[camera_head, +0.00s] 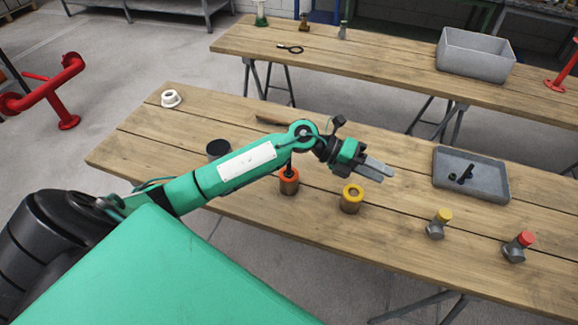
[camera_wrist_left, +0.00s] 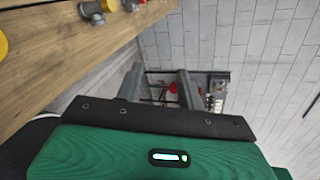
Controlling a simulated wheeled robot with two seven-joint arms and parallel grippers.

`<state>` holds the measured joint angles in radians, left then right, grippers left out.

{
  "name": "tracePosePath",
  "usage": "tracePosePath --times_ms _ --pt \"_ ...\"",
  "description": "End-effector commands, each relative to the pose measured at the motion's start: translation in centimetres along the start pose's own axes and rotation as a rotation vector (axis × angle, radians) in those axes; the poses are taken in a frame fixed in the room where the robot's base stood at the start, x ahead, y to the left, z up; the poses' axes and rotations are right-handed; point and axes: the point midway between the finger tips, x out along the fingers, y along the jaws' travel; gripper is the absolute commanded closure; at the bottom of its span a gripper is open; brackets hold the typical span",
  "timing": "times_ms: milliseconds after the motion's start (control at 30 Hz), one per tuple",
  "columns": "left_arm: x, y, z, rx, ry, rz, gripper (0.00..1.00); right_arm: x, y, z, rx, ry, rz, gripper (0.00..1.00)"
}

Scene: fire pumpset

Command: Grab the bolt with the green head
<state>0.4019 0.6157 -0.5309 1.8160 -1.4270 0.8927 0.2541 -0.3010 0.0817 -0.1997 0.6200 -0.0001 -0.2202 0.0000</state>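No bolt with a clearly green head shows on the near table. A bolt with a yellow head (camera_head: 439,223) and a bolt with a red head (camera_head: 519,246) stand at the right of the near table. My left gripper (camera_head: 378,171) is over the near table, its fingers apart and empty. The wrist view shows the gap between the fingers (camera_wrist_left: 160,88). My right gripper is not in view.
The near table (camera_head: 130,145) holds an orange-topped cylinder (camera_head: 289,182), a yellow-topped cylinder (camera_head: 352,199), a white ring (camera_head: 171,98) and a grey tray (camera_head: 483,190) with black parts. The back table (camera_head: 370,66) holds a grey bin (camera_head: 474,56). Floor separates the tables.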

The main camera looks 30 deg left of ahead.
Motion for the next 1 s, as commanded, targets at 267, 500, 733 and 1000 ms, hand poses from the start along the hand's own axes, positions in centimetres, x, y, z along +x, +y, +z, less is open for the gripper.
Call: tracePosePath --times_ms 267,500,733,1000 --pt "-9.7 7.1 2.3 0.178 0.352 0.643 0.61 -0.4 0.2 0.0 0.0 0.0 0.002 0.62" --pt "-19.9 9.2 5.1 0.136 0.476 1.075 0.61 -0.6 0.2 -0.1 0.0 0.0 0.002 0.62" --pt "-22.9 9.8 5.5 0.099 0.504 1.199 0.61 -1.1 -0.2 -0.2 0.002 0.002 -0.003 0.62" --pt "-21.6 14.3 3.8 0.098 0.506 1.198 0.61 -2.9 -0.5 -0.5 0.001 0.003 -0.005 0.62"
